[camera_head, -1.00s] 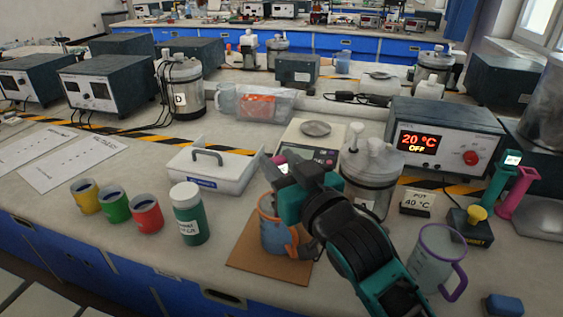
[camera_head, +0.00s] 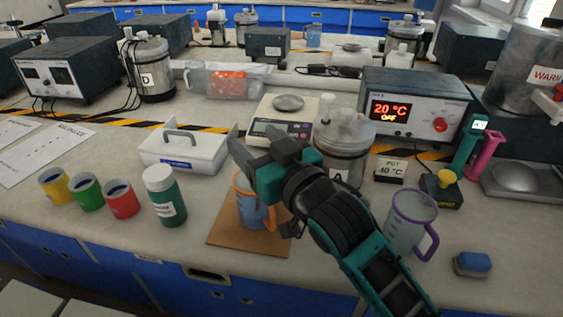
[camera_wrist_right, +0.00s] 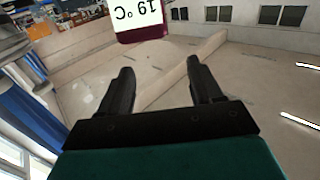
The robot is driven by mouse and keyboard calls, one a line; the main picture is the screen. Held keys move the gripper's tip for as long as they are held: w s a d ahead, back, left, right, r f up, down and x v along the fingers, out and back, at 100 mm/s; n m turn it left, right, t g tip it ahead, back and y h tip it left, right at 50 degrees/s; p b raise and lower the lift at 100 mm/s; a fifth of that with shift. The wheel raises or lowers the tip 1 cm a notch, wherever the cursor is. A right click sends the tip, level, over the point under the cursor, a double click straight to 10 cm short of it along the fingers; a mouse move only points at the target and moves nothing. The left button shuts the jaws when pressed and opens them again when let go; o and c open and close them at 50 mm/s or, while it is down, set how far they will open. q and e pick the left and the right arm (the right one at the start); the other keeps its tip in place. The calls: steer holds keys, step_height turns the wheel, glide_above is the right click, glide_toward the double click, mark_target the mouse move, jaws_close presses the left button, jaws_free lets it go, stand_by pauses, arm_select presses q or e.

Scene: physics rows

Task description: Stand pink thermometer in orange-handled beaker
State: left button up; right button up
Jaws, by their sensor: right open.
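The orange-handled beaker (camera_head: 250,212) stands upright on a brown mat (camera_head: 225,234). Its upper right is partly covered by my right gripper (camera_head: 256,147), which is open above it. In the right wrist view, the head of the pink thermometer (camera_wrist_right: 140,18) shows at the top edge, its display reading 19 °C upside down. It lies beyond the open fingertips (camera_wrist_right: 158,78), with nothing between the fingers. In the head view I cannot make out this thermometer, so whether its stem is inside the beaker cannot be told. My left gripper is not in view.
A purple-handled beaker (camera_head: 408,225) and a blue block (camera_head: 472,263) stand right of my arm. A lidded container (camera_head: 345,140) and scale (camera_head: 280,128) stand behind. A green bottle (camera_head: 163,197) and several coloured cups (camera_head: 122,201) stand left.

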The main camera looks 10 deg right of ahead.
steer(key=v, duration=1.1)
steer(key=shift+s, duration=0.25)
steer(key=shift+d, duration=0.1)
